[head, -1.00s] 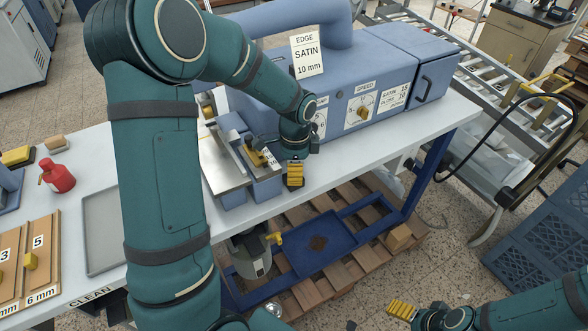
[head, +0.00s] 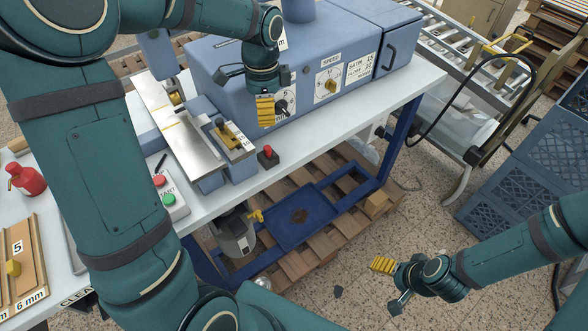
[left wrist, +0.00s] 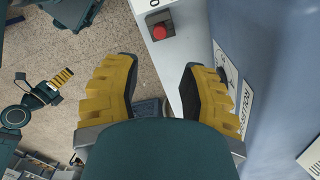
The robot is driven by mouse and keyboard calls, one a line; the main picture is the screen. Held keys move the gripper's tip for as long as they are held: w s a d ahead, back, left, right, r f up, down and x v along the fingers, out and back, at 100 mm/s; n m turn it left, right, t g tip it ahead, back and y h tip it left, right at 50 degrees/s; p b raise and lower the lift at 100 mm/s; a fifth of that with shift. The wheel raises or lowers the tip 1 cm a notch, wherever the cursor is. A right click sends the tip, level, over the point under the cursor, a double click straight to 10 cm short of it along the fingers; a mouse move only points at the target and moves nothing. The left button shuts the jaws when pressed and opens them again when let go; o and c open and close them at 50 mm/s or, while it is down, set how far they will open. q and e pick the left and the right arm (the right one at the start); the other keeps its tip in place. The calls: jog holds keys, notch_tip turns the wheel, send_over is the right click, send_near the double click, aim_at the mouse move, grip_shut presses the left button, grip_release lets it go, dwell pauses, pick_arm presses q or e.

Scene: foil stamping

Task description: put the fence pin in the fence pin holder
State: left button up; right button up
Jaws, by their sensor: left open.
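My left gripper (head: 265,110) is open in front of the dials of the blue machine. The left wrist view shows its two yellow fingers spread apart with nothing between them (left wrist: 158,85). A brass-coloured fitting (head: 228,132) sits on the blue fence block at the machine's front, left of and a little below this gripper. I cannot tell whether it is the fence pin or its holder, and no separate pin shows clearly. My right gripper (head: 384,266) hangs over the floor at lower right; its finger gap is not clear.
A red button box (head: 267,157) stands at the table's front edge, below the left gripper. A start box (head: 171,198) with red and green buttons is further left.

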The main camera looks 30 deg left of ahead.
pick_arm(q)
jog(key=s+d+f+n+h, duration=0.1)
jog(key=d+f+n, duration=0.1)
jog(key=d+f, duration=0.45)
jog(key=d+f+n+h, duration=0.2)
jog(key=d+f, duration=0.2)
jog(key=f, duration=0.6)
jog(key=s+d+f+n+t, duration=0.2)
jog(key=s+d+f+n, duration=0.7)
jog(key=s+f, duration=0.2)
jog(key=shift+s+f+t+h, duration=0.15)
jog(key=shift+f+t+h, duration=0.2)
jog(key=shift+f, duration=0.3)
